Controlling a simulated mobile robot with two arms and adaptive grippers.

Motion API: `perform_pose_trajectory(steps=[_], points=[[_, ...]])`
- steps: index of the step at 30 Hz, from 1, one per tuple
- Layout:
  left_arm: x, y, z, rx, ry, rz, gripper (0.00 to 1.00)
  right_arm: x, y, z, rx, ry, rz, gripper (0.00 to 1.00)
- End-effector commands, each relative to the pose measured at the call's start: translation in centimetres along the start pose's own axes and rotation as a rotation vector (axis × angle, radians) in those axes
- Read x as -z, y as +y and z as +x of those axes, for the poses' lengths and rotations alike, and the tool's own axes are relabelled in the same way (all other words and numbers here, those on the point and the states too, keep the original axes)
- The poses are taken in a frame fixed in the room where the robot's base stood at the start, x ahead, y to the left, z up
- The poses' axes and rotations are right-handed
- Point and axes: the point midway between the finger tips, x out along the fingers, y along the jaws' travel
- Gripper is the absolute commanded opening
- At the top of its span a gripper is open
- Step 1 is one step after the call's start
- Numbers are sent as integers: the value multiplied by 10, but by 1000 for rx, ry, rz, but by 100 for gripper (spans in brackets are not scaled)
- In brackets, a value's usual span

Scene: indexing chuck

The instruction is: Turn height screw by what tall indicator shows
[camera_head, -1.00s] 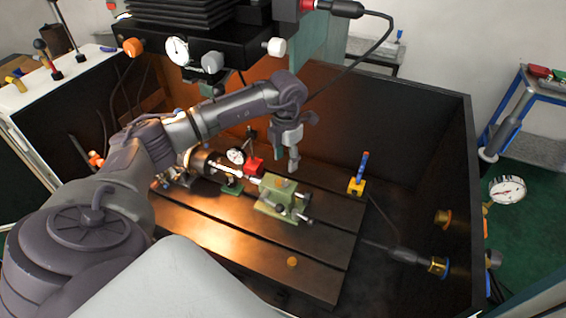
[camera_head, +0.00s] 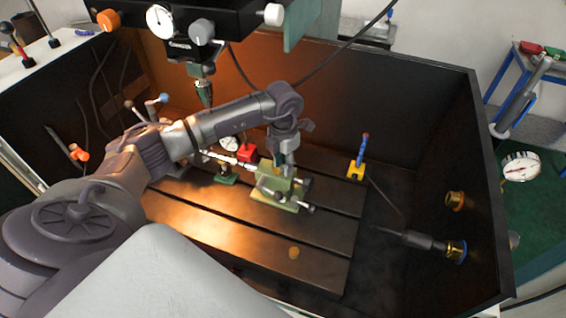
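A green tailstock-like fixture (camera_head: 267,190) with dark side knobs stands on the slotted table. My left gripper (camera_head: 282,163) points down right over its top, with the fingertips at or very near its upper face. Whether they touch or hold a screw there is too small to tell. The height screw cannot be made out. Left of the fixture, a white-faced dial indicator (camera_head: 228,143) shows beside a red base (camera_head: 246,152), partly behind my arm; its reading is too small. A lower green base (camera_head: 226,180) stands in front of it. My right gripper is not in view.
A machine head with a dial and knobs (camera_head: 195,35) hangs above, its spindle (camera_head: 204,93) behind my forearm. A yellow block with a blue rod (camera_head: 357,168) stands at right. The front of the slotted table (camera_head: 240,240) is mostly clear. Dark walls enclose it.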

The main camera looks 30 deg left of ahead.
Motion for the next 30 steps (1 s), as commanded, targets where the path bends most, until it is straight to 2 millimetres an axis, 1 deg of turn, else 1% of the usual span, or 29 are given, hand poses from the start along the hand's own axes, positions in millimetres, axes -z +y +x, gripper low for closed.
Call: perform_pose_trajectory(steps=[1,4,5,11,17,23,30], points=[[0,0,0,0,0,0,18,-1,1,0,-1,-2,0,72],[0,0,0,0,0,0,1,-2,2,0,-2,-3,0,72],[0,0,0,0,0,0,0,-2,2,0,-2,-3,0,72],[0,0,0,0,-1,7,0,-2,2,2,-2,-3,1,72],[0,1,2,-2,-2,65,0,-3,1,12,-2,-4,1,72],[-1,1,4,-2,-3,196,0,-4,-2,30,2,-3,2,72],[-1,1,4,-2,-3,390,0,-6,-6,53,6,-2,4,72]])
